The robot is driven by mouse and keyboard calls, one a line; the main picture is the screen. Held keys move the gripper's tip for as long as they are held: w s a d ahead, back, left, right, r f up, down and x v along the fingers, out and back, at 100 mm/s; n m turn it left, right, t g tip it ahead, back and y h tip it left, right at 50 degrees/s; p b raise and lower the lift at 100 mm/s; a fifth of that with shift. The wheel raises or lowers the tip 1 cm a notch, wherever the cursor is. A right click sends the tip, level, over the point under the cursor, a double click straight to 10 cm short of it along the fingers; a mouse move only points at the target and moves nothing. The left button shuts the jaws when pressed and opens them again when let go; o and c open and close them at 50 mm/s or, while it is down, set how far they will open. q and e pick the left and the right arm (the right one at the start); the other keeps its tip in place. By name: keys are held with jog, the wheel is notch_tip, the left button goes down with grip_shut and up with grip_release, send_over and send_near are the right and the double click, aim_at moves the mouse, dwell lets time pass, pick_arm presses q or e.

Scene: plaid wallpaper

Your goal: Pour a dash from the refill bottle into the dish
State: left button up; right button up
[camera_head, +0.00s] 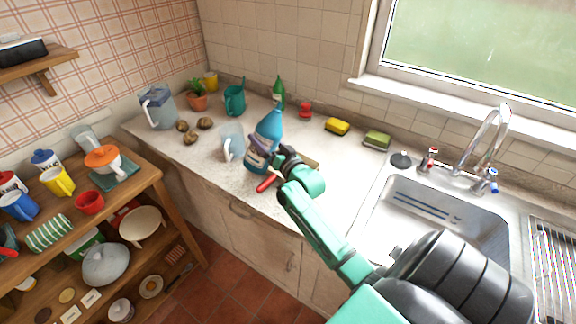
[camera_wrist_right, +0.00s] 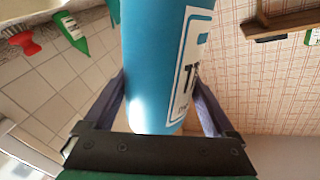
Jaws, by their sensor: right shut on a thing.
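The refill bottle is a blue bottle (camera_head: 267,133) with a white-and-dark label, over the front part of the counter in the head view. My right gripper (camera_head: 283,158) is shut on it from the right side. In the right wrist view the blue bottle (camera_wrist_right: 155,65) fills the space between the two fingers of the right gripper (camera_wrist_right: 165,110). The bottle is close to upright, leaning slightly right in the head view. I cannot tell whether its base touches the counter. I cannot pick out the dish on the counter for sure. My left gripper is not in view.
A clear jug (camera_head: 232,141) stands just left of the bottle. A red-handled thing (camera_head: 267,183) lies at the counter's front edge. A green bottle (camera_head: 279,92), yellow sponge (camera_head: 337,126) and green sponge (camera_head: 377,140) are behind. The sink (camera_head: 440,215) is right; a loaded shelf (camera_head: 140,190) is left.

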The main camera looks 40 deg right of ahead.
aim_at(254, 157)
jog(key=shift+f+m+b, duration=0.3)
jog(key=shift+m+b, duration=0.05)
jog(key=shift+m, duration=0.75)
jog(key=f+m+b, duration=0.1)
jog(key=a+f+m+b, duration=0.1)
jog(key=f+b, duration=0.1)
jog(key=a+f+m+h+b, duration=0.1)
jog(key=f+m, duration=0.1)
jog(key=shift+w, duration=0.15)
jog(key=shift+a+r+m+t+p, duration=0.2)
jog(key=shift+r+m+t+p, duration=0.15)
jog(key=shift+r, duration=0.25)
jog(key=m, duration=0.1)
jog(key=a+m, duration=0.1)
jog(key=shift+w+r+m, duration=0.1)
jog(key=shift+r+m, duration=0.05)
jog(key=shift+m, duration=0.2)
jog(key=shift+w+a+m+h+p, duration=0.1)
jog(key=shift+a+m+h+p, duration=0.2)
jog(key=shift+m, duration=0.35)
jog(key=shift+w+a+m+h+p, duration=0.15)
jog(key=shift+m+h+p, duration=0.2)
jog(key=shift+m, duration=0.3)
jog(key=shift+s+r+m, duration=0.1)
jog(key=shift+s+m, duration=0.05)
jog(key=shift+m, duration=0.15)
jog(key=shift+m, duration=0.5)
jog(key=shift+f+m, duration=0.3)
jog(key=shift+m, duration=0.3)
